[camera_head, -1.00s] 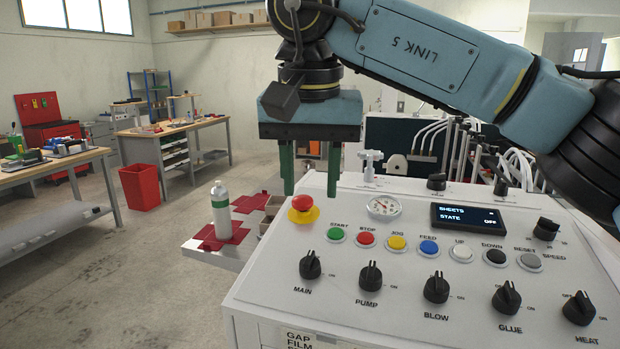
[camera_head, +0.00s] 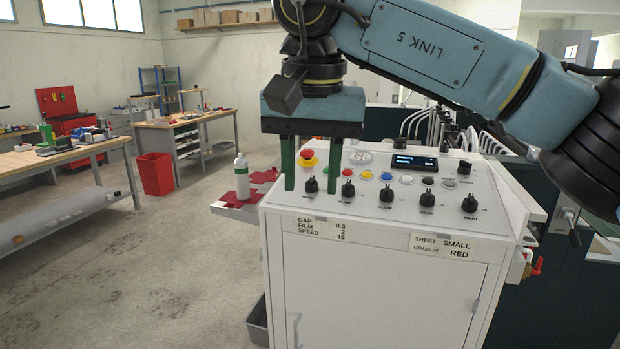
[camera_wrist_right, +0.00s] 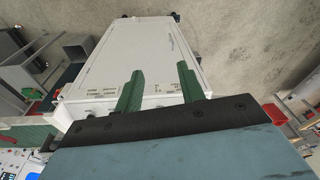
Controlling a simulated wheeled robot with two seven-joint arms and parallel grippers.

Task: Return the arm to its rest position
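My right arm comes in from the right in the head view. Its right gripper (camera_head: 311,168) hangs fingers down in front of the left part of the control panel (camera_head: 405,168). The two green fingers are apart with nothing between them. In the right wrist view, the open fingers (camera_wrist_right: 160,92) show against the white machine cabinet (camera_wrist_right: 140,60). Whether the fingertips touch anything is not clear, but they appear clear of the panel. My left gripper is not in view.
The white cabinet (camera_head: 375,285) carries knobs, buttons and a small display (camera_head: 415,162). A white bottle (camera_head: 241,177) stands on a side shelf at its left. A red bin (camera_head: 155,173) and workbenches (camera_head: 60,160) stand further left. Open floor (camera_head: 160,270) lies between.

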